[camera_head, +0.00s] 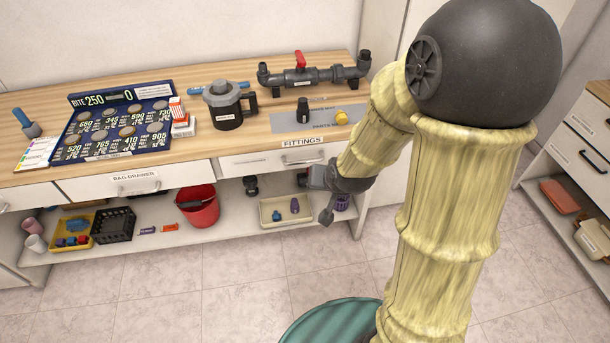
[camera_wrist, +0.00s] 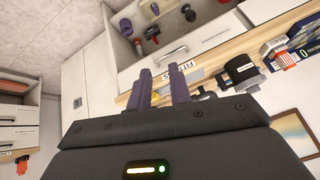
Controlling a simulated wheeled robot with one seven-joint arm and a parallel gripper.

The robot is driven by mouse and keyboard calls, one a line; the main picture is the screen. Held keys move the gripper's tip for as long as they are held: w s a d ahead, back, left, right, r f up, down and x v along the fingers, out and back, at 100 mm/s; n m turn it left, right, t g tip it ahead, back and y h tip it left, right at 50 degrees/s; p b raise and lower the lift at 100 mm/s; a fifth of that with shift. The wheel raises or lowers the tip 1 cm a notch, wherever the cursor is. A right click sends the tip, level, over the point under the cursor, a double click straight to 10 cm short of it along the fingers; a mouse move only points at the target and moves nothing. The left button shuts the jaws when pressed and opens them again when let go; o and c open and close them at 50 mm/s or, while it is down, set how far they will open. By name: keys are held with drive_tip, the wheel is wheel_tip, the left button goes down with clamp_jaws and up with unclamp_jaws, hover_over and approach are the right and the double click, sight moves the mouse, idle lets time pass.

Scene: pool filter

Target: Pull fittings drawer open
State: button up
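The fittings drawer (camera_head: 260,163) is a white front under the right part of the wooden counter, and it looks closed. In the wrist view, the drawer front (camera_wrist: 215,55) and part of the label (camera_wrist: 185,68) appear rotated. My gripper (camera_wrist: 162,72) shows two purple fingers, apart with an empty-looking gap, in front of the drawer and label. In the head view my wrist is just below the drawer's right end; the fingertips are hidden.
A rag drawer (camera_head: 110,186) is to the left. A red bucket (camera_head: 199,207) and a cream tray (camera_head: 270,222) are on the shelf below. The counter holds a dark pump pot (camera_head: 222,106) and a valve pipe (camera_head: 320,76). Open tiled floor lies in front.

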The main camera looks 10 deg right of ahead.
drive_tip(key=w+f+m+t+b, duration=0.4)
drive_tip(key=f+b, duration=0.4)
drive_tip(key=b, duration=0.2)
drive_tip(key=w+f+m+t+b, duration=0.4)
drive_tip(key=f+m+b, duration=0.2)
drive_tip(key=f+b, duration=0.3)
drive_tip(key=w+f+m+t+b, duration=0.4)
drive_tip(key=f+b, duration=0.5)
drive_tip(key=b, duration=0.3)
drive_tip(key=shift+w+f+m+t, duration=0.15)
drive_tip(key=shift+w+m+t, duration=0.2)
drive_tip(key=shift+t, duration=0.25)
drive_tip(key=shift+s, duration=0.1)
